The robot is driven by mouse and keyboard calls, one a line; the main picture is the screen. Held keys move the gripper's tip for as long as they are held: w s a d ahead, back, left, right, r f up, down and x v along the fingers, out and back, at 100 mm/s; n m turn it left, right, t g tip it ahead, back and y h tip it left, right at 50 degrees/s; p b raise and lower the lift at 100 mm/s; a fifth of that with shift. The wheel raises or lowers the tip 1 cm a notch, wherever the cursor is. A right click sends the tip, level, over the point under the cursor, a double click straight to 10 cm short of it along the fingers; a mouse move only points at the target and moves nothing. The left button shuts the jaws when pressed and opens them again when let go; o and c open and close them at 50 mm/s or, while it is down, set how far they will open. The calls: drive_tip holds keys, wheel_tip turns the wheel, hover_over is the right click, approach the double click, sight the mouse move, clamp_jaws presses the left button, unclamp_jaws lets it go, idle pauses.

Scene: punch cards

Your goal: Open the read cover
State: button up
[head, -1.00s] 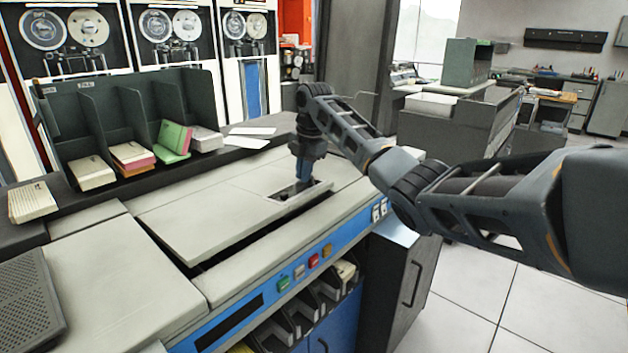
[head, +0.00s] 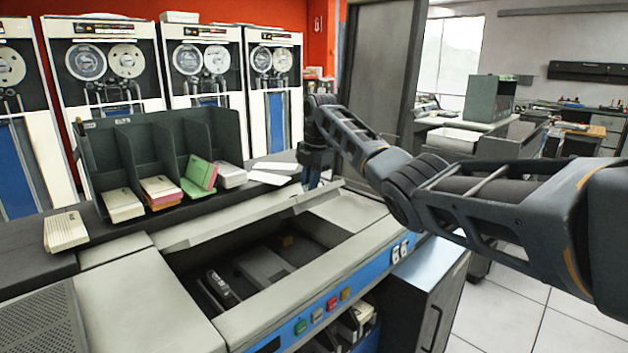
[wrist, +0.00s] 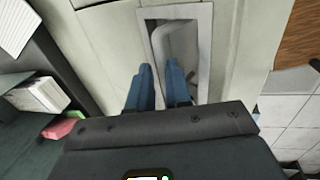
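The read cover (head: 240,222) is a pale panel tilted up along the back of an opening in the card machine. In the head view I see it at a steep slant. My gripper (head: 315,178) is at its right end, its fingers mostly hidden behind the raised edge. In the wrist view, the cover (wrist: 110,45) has a framed rectangular recess with a curved grey handle (wrist: 182,45) inside. My two blue fingers (wrist: 159,66) stand apart at the recess's near left side, with a narrow gap. I cannot tell whether they touch the handle or the frame.
The open bay (head: 255,265) shows dark inner parts. A green divider rack (head: 165,140) with card decks stands behind the machine on the left. A loose card stack (head: 66,231) lies left of it. Buttons (head: 317,315) line the blue front.

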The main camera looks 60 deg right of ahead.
drive_tip(key=o, duration=0.3)
drive_tip(key=shift+s+d+r, duration=0.1)
drive_tip(key=shift+r, duration=0.05)
drive_tip(key=shift+s+a+r+b, duration=0.15)
drive_tip(key=shift+s+r, duration=0.1)
drive_tip(key=shift+r, duration=1)
drive_tip(key=shift+s+r+b, duration=0.2)
drive_tip(key=shift+r, duration=1.1)
drive_tip(key=shift+s+a+r+b, duration=0.15)
drive_tip(key=shift+s+r, duration=0.1)
drive_tip(key=shift+r, duration=1)
drive_tip(key=shift+d, duration=0.1)
